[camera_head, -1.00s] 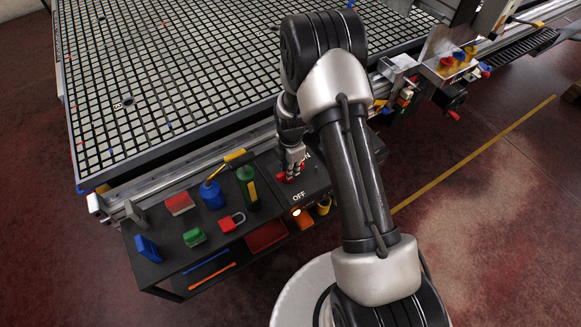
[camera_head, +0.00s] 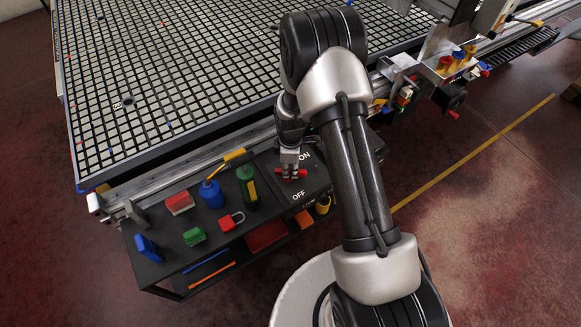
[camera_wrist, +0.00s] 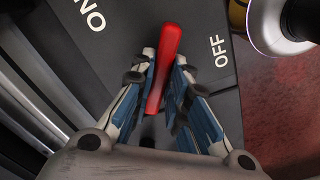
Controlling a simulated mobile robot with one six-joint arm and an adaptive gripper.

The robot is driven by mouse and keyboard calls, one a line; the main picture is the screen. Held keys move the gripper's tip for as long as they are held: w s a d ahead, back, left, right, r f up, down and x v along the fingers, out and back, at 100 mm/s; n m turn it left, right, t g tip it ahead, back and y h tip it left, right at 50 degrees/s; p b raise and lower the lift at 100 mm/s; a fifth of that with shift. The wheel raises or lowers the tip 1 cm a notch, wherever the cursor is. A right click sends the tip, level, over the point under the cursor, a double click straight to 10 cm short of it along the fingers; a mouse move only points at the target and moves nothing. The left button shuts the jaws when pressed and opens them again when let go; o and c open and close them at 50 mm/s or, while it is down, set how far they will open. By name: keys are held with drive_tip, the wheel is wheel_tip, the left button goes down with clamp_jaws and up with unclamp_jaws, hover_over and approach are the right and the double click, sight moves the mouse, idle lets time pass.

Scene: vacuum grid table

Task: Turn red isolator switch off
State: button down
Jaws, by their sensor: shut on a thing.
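The red isolator switch handle (camera_head: 292,174) sits on a dark panel marked ON at the upper right and OFF below. In the wrist view the red handle (camera_wrist: 164,62) stands nearly upright in the picture, between the ON label at the left and the OFF label at the right. My gripper (camera_wrist: 166,66) has a blue-sided finger on each side of the handle and is shut on it. In the head view my gripper (camera_head: 290,162) points down onto the handle and hides part of it.
The large grid table (camera_head: 180,75) stands behind. Open floor lies at the right.

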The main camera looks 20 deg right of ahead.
drive_tip(key=m, duration=0.5)
drive_tip(key=shift+s+a+m, duration=0.15)
drive_tip(key=shift+s+m, duration=0.05)
drive_tip(key=shift+m, duration=0.1)
drive_tip(key=m, duration=0.5)
drive_tip(key=shift+s+a, duration=0.1)
drive_tip(key=shift+a, duration=0.1)
drive_tip(key=c, duration=1.6)
unclamp_jaws()
drive_tip(key=shift+o, duration=0.2)
drive_tip(key=shift+r, duration=0.1)
wheel_tip(320, 180, up, 12)
